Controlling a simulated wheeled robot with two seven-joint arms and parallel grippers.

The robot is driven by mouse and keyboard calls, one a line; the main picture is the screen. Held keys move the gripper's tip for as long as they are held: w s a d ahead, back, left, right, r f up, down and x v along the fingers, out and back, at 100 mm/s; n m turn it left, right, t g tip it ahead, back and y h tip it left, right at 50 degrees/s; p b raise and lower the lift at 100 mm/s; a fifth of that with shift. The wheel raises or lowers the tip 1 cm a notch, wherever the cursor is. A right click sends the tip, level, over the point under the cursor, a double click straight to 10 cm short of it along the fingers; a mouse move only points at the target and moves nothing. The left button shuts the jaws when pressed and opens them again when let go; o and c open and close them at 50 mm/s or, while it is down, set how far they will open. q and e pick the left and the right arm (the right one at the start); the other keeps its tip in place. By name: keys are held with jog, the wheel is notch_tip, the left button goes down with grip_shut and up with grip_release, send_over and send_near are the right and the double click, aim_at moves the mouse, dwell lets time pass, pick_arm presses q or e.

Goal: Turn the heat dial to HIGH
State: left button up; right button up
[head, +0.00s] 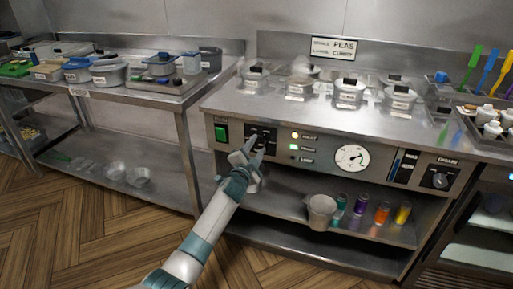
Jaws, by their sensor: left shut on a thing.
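My left gripper (258,145) reaches up to a black panel (271,135) on the front of the steel range. It is shut on a dark knob there, which I take for the heat dial. The fingers hide most of the knob, so its setting cannot be read. My right gripper is not in view.
A green switch (221,132) is left of the panel. Indicator lights (294,147), a round white gauge (352,158) and another black dial (440,180) are to the right. A pot (321,211) and several coloured cups stand on the shelf below. Lidded pans stand on top.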

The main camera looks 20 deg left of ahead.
pick_arm(q)
jog(key=shift+f+m, duration=0.1)
jog(key=shift+m, duration=0.4)
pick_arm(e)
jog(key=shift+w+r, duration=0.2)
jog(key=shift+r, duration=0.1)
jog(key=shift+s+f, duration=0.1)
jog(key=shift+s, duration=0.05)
pick_arm(q)
jog(key=o, duration=1)
jog(key=shift+o, duration=0.2)
jog(key=shift+s, duration=0.15)
jog(key=s, duration=1.7)
jog(key=shift+a+f+p, duration=0.15)
jog(key=shift+p, duration=0.2)
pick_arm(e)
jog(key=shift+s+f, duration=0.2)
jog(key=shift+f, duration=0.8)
